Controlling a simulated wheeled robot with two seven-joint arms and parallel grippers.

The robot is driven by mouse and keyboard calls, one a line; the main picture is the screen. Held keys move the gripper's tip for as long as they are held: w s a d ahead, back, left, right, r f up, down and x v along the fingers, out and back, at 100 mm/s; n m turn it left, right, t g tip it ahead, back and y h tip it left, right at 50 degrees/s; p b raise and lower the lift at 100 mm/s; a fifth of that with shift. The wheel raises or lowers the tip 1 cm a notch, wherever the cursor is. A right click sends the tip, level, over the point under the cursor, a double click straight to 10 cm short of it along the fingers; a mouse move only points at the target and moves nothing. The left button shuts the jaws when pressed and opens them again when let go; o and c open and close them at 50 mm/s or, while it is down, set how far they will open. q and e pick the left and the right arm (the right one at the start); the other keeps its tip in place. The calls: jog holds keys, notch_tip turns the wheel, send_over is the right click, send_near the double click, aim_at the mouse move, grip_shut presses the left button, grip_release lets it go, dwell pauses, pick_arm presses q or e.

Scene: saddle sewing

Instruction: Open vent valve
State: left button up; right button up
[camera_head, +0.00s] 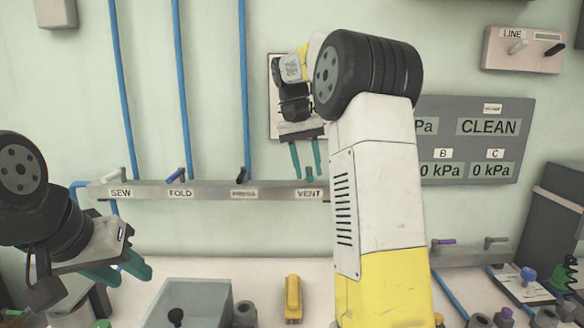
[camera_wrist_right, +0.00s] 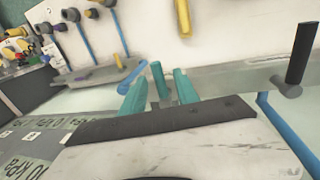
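The vent valve, with a teal handle (camera_head: 309,173), sits above the VENT label (camera_head: 310,194) at the right end of the wall rail. My right gripper (camera_head: 306,166) points down at it, its two teal fingers apart. In the right wrist view the teal handle (camera_wrist_right: 157,78) stands between the fingers of my right gripper (camera_wrist_right: 158,90), with gaps showing on both sides. I cannot tell how deep it sits between them. My left gripper (camera_head: 120,272) is open and empty above the bench at the left.
The press valve's black handle (camera_head: 241,175) sits left of the vent valve and shows in the wrist view (camera_wrist_right: 300,55). Blue hoses (camera_head: 179,80) run up the wall. A grey bin (camera_head: 215,290) and a yellow object (camera_head: 293,298) are on the bench below. A pressure panel (camera_head: 470,140) hangs right.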

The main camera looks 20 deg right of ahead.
notch_tip(320, 180, up, 8)
jog(key=a, duration=0.1)
jog(key=shift+w+a+f, duration=0.2)
jog(key=shift+a, duration=0.05)
jog(key=s+a+f+n+t+y, duration=0.1)
jog(key=s+f, duration=0.3)
jog(key=s, duration=0.4)
jog(key=s+a+f+n+t+y, duration=0.1)
jog(key=s+a+f+t+y, duration=0.1)
jog(key=s, duration=0.7)
jog(key=s+a+f+n+t+y, duration=0.1)
jog(key=s+a+f+t, duration=0.2)
jog(key=s+a+f, duration=0.2)
jog(key=s+f, duration=0.3)
jog(key=shift+s+n+t, duration=0.3)
jog(key=shift+s+t, duration=0.1)
jog(key=shift+d, duration=0.15)
